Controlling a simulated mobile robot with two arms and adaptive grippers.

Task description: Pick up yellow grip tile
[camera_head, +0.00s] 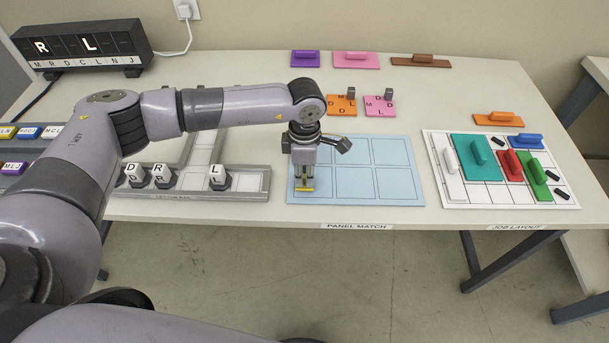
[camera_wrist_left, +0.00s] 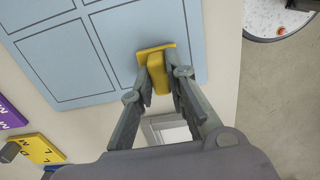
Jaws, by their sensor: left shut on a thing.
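The yellow grip tile (camera_head: 304,190) is small, with a raised yellow grip. It is at the front left cell of the light blue panel match board (camera_head: 375,182). My left gripper (camera_head: 304,178) points down over it and is shut on its grip. In the left wrist view the yellow grip tile (camera_wrist_left: 156,52) shows between the two fingertips (camera_wrist_left: 160,75), near the edge of the blue board (camera_wrist_left: 70,60). I cannot tell whether the tile touches the board or hangs just above it. My right gripper is not in view.
The job layout board (camera_head: 455,190) at right holds several coloured grip tiles. Orange (camera_head: 341,105) and pink (camera_head: 379,106) lettered tiles lie behind the blue board. A grey rack (camera_head: 245,182) with letter blocks stands at left. The other blue cells look clear.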

